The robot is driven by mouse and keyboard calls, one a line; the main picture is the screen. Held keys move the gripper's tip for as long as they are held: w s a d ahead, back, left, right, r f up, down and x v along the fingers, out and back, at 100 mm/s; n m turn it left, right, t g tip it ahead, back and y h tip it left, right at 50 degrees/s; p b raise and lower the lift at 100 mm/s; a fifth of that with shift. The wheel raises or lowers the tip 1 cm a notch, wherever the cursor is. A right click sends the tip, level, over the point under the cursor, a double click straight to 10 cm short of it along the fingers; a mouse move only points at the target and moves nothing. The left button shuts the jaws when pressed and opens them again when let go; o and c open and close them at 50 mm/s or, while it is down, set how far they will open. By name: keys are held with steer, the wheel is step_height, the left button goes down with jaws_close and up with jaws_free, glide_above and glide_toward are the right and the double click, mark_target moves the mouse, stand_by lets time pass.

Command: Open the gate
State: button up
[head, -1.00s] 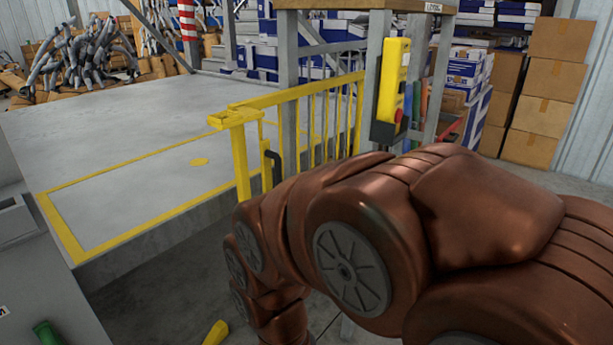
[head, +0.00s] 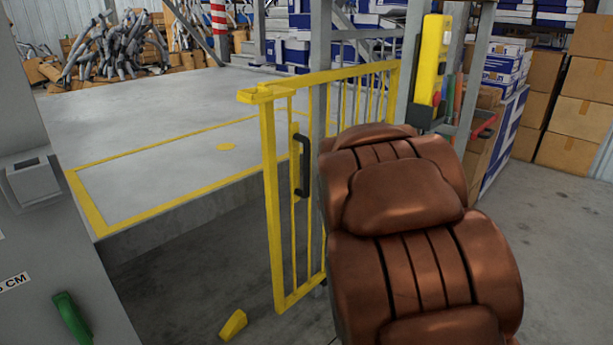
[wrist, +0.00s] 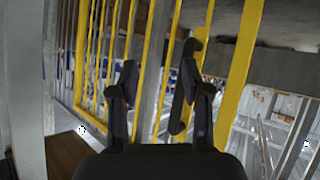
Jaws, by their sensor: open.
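The yellow gate (head: 272,200) with upright bars stands in the middle of the head view, its near end toward me. A black handle (head: 303,165) is fixed upright on its near part. In the wrist view the gate's yellow bars (wrist: 238,85) run across, and the dark handle (wrist: 178,122) shows behind and beside the right finger. My gripper (wrist: 160,85) is open, with a grey post and a yellow bar seen between its fingers. I cannot tell if it touches the handle. In the head view my brown arm hides the gripper and part of the gate.
A yellow control box (head: 432,60) hangs on a post right of the gate. A raised grey platform (head: 150,110) lies beyond and left. A yellow block (head: 233,325) is on the floor. A grey cabinet (head: 45,230) stands at left, cardboard boxes (head: 568,130) at right.

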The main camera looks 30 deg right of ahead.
mark_target(309, 171)
steer(key=w+n+t+y+b, duration=0.1)
steer(key=w+t+y, duration=0.1)
steer(key=w, duration=0.2)
steer(key=w+r+n+t+y+b, duration=0.1)
steer(key=w+t+y+b, duration=0.1)
steer(key=w+t, duration=0.1)
steer(key=w+r+n+t+y+b, duration=0.1)
steer(key=w+t+y+b, duration=0.1)
steer(key=w, duration=0.2)
steer(key=shift+w+d+r+t, duration=0.2)
steer(key=shift+w+d+t, duration=0.1)
steer(key=shift+w+d, duration=0.1)
steer(key=shift+w+b, duration=0.4)
steer(key=shift+w, duration=0.5)
steer(key=shift+r, duration=0.1)
jaws_close()
